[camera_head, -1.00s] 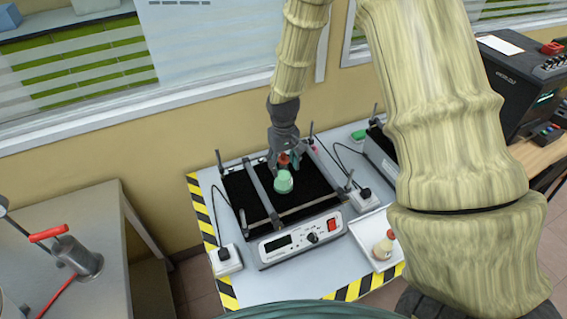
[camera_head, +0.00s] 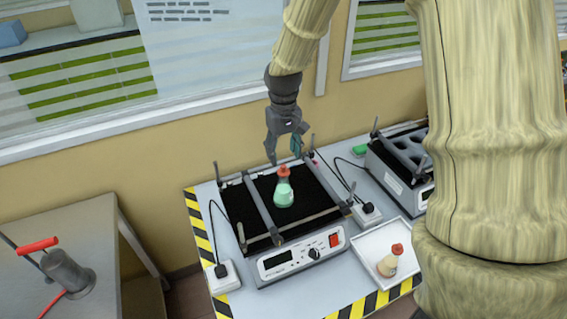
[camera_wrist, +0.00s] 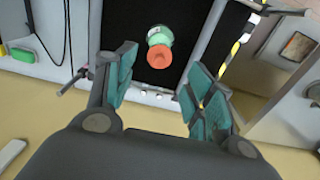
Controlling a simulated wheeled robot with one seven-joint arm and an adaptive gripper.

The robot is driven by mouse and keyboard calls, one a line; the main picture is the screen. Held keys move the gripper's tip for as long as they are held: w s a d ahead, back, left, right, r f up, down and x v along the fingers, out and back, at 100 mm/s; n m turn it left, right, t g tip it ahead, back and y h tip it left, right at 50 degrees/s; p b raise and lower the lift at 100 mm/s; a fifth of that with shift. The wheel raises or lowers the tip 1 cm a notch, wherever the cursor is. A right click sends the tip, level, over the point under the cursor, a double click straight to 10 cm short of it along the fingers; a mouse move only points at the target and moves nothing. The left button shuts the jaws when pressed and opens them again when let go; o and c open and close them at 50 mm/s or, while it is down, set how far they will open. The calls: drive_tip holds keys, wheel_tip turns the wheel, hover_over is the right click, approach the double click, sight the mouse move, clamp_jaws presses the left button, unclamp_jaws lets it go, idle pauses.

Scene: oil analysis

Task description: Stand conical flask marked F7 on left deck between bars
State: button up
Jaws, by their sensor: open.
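A conical flask (camera_head: 284,192) with green liquid and a red stopper stands upright on the black deck (camera_head: 302,205) of the left shaker. It is between the middle bar (camera_head: 258,205) and the right bar (camera_head: 325,185), apart from both as far as I can tell. No F7 marking is legible. My gripper (camera_head: 284,158) is open and empty, above and behind the flask, clear of its stopper. In the wrist view, the flask (camera_wrist: 159,37) and its red stopper (camera_wrist: 158,58) show beyond the spread fingers (camera_wrist: 160,88).
A white tray (camera_head: 365,249) at front right holds another flask (camera_head: 388,264) with a red stopper. A second shaker (camera_head: 397,180) with a holed top stands to the right. Power blocks and cables lie beside the left shaker. Its deck is otherwise clear.

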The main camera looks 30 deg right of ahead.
drive_tip(key=shift+r, duration=1.2)
